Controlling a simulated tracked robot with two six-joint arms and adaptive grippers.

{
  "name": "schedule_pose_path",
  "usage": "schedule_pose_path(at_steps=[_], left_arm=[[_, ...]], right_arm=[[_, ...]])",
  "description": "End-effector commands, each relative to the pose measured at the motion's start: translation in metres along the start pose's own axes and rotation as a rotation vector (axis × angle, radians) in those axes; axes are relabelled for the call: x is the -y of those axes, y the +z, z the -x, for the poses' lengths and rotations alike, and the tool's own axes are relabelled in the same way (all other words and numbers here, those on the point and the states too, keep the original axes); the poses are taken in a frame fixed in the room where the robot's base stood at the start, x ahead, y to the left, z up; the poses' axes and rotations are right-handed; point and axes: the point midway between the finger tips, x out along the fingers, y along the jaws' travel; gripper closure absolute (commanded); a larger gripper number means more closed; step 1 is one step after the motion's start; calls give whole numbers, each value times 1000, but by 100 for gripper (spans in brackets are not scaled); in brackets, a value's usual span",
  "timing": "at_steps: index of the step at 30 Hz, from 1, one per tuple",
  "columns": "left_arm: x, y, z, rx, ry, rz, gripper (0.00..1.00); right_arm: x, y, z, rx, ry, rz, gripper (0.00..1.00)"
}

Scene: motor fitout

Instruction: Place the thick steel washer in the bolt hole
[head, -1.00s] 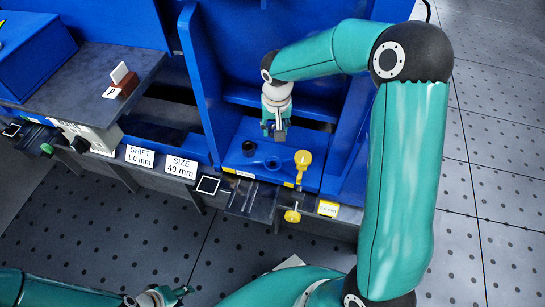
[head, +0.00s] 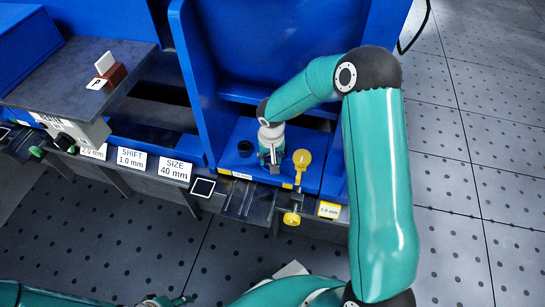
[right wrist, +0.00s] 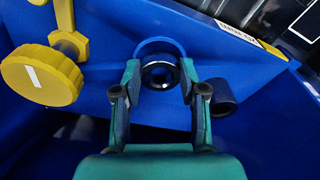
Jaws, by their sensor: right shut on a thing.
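My right gripper (head: 270,163) is low over the blue plate in the head view. In the right wrist view my right gripper (right wrist: 160,88) is shut on a dark ring, the thick steel washer (right wrist: 160,73). The washer overlaps a round blue rim, the bolt hole (right wrist: 160,44), in that view. I cannot tell whether it touches the rim or is above it. In the head view the gripper hides the hole and washer. My left gripper (head: 165,301) is at the bottom edge, partly cut off, its jaws unclear.
A black cylinder (head: 245,148) stands on the blue plate beside the hole; it also shows in the wrist view (right wrist: 223,98). A yellow knob (head: 301,158) stands close on the right. A tall blue wall (head: 270,50) rises behind. Size labels (head: 175,169) line the front rail.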

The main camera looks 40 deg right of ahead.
Motion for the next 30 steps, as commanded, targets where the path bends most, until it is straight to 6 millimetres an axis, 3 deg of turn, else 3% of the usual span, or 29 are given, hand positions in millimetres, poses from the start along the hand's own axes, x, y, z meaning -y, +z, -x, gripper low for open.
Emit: schedule_pose_path(at_steps=[24,25,30], left_arm=[[5,0,-14,0,0,0,60],[5,0,-14,0,0,0,60],[5,0,-14,0,0,0,60]], right_arm=[[0,1,-11,-1,0,1,100],[0,1,-11,0,0,1,57],[0,1,-11,0,0,1,33]])
